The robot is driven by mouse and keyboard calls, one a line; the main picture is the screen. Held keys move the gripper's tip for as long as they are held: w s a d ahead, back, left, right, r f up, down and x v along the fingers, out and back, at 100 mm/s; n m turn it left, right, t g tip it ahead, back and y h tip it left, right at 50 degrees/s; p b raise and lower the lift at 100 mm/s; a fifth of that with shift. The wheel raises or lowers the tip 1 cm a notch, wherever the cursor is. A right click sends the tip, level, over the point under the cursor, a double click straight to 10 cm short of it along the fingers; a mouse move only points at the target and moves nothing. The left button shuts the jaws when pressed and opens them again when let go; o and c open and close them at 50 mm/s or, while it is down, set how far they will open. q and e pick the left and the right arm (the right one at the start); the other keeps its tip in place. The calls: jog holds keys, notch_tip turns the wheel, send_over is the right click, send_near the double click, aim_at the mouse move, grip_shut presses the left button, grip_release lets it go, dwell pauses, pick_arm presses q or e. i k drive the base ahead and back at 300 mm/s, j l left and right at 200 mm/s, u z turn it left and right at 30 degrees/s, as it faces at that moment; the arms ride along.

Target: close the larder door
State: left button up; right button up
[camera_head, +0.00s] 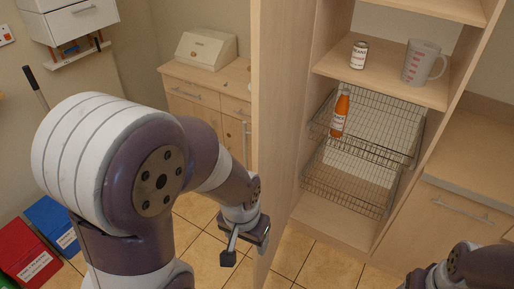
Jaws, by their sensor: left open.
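The larder door (278,110) is a tall pale wood panel standing open at the left side of the larder (334,232), with its near edge towards me. The larder's shelves and wire baskets are in plain view. My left gripper (245,249) is open and empty, low on the left of the door's near edge. In the picture its right side comes close to that edge; I cannot tell whether it touches. My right gripper (415,280) is only partly in view at the bottom right, and its fingers are cut off.
The larder holds a can (359,55), a measuring jug (423,62) and an orange bottle (340,115) in a wire basket (385,150). A counter (470,145) stands right. A cabinet with a bread box (206,49) stands behind left. Red (28,255) and blue (55,222) bins are at lower left.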

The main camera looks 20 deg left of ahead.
aim_at(282, 31)
jog(key=i+j+z, duration=0.1)
jog(key=j, duration=0.8)
jog(key=i+j+z, duration=0.15)
jog(key=j, duration=0.7)
jog(key=k, duration=0.05)
